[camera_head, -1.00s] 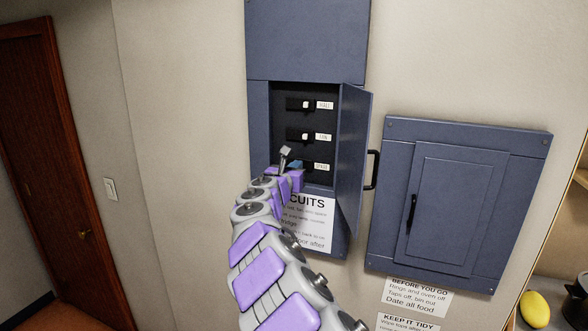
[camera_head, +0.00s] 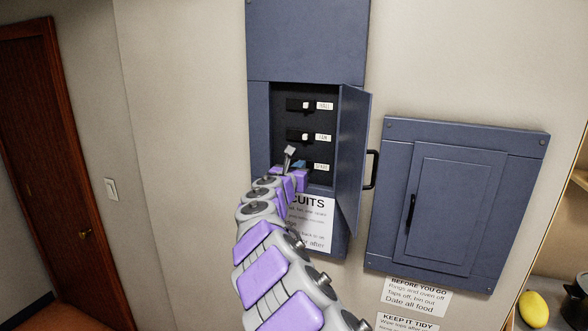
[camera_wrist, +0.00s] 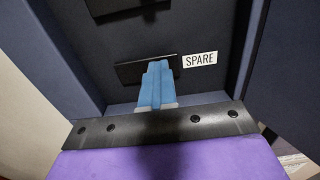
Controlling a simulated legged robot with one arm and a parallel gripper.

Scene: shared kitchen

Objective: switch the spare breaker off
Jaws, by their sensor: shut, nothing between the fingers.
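The spare breaker's black plate (camera_wrist: 131,73) is in the wrist view, left of its white SPARE label (camera_wrist: 200,60). The label also shows in the head view (camera_head: 321,167), lowest of the three rows in the open blue breaker box (camera_head: 258,120). My gripper (camera_wrist: 158,68) has its blue fingers shut together with nothing between them. The fingertips overlap the plate's middle, and the spare breaker's switch is hidden behind them. I cannot tell whether they touch it. In the head view my gripper (camera_head: 300,164) reaches into the lower part of the box.
Two other breakers with white switches, upper (camera_head: 306,105) and middle (camera_head: 306,137), sit above. The box's open door (camera_head: 353,150) stands out close on the right of my gripper. A closed blue panel (camera_head: 455,205) is further right. Bare wall lies left.

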